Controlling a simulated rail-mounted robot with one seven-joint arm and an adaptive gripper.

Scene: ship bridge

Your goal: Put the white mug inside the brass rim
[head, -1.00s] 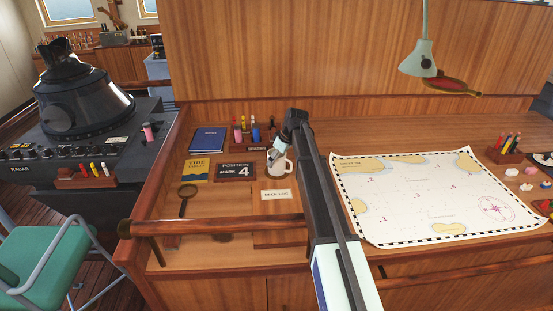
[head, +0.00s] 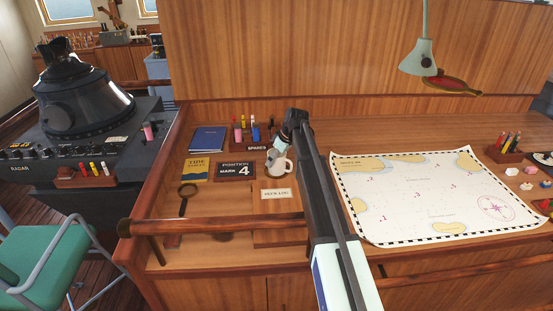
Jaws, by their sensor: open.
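The white mug (head: 281,171) stands on the left part of the wooden desk, behind the deck log and right of the "Position Mark 4" sign. Its handle faces right. My gripper (head: 273,158) is at the mug's upper left side, with its jaws open. It overlaps the mug in this view, and I cannot tell whether it touches it. My arm comes in from the lower middle and hides the desk just right of the mug. I cannot clearly make out a brass rim in this view.
A spares rack (head: 257,147) with coloured bottles stands just behind the mug. The position sign (head: 235,170), deck log (head: 276,195) and magnifier (head: 186,195) lie close by. A wooden rail (head: 220,224) runs along the front. A chart (head: 430,195) covers the desk to the right.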

